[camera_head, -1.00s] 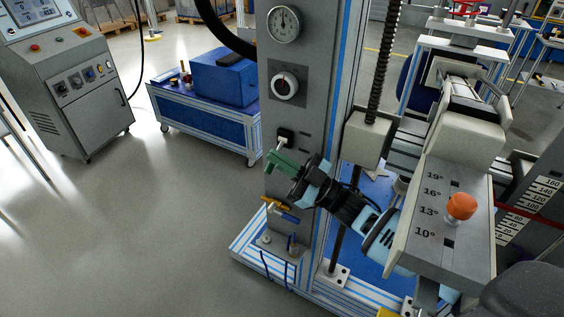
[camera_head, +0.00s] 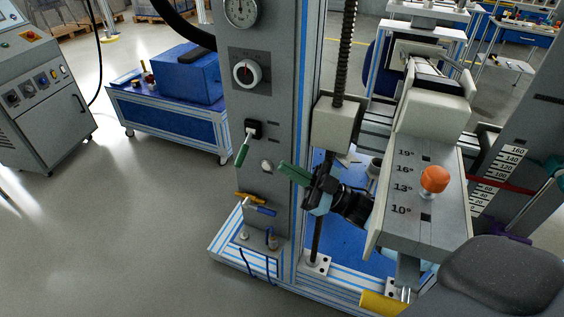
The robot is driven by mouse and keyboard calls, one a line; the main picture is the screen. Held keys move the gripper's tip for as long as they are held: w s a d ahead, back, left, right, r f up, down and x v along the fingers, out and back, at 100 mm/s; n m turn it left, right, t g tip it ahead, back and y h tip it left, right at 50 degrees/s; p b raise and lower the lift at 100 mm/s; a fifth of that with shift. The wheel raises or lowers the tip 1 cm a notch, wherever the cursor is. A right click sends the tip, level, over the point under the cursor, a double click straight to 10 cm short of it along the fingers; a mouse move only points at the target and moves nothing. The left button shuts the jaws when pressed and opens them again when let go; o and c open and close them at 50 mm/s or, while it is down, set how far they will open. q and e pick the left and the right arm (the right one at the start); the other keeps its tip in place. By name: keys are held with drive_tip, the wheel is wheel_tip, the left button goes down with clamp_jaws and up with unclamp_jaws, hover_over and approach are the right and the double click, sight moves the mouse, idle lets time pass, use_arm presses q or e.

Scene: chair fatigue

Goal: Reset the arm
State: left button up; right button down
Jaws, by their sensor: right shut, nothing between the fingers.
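My right gripper (camera_head: 292,173) has green fingers and is shut and empty. It is in front of the grey column (camera_head: 263,110), right of and a little below a small lever. The lever (camera_head: 244,147) has a white stem and a green grip, comes out of a black plate and slants down to the left. The gripper is apart from it. My right arm runs from the gripper to the lower right, partly hidden behind the panel with angle marks. My left gripper is not in view.
The grey panel (camera_head: 410,228) with an orange knob (camera_head: 434,180) stands close on the right. A dark seat (camera_head: 490,275) fills the lower right. Valves with yellow and blue handles (camera_head: 259,209) sit low on the column. A blue cart (camera_head: 170,110) stands behind left. The floor at lower left is clear.

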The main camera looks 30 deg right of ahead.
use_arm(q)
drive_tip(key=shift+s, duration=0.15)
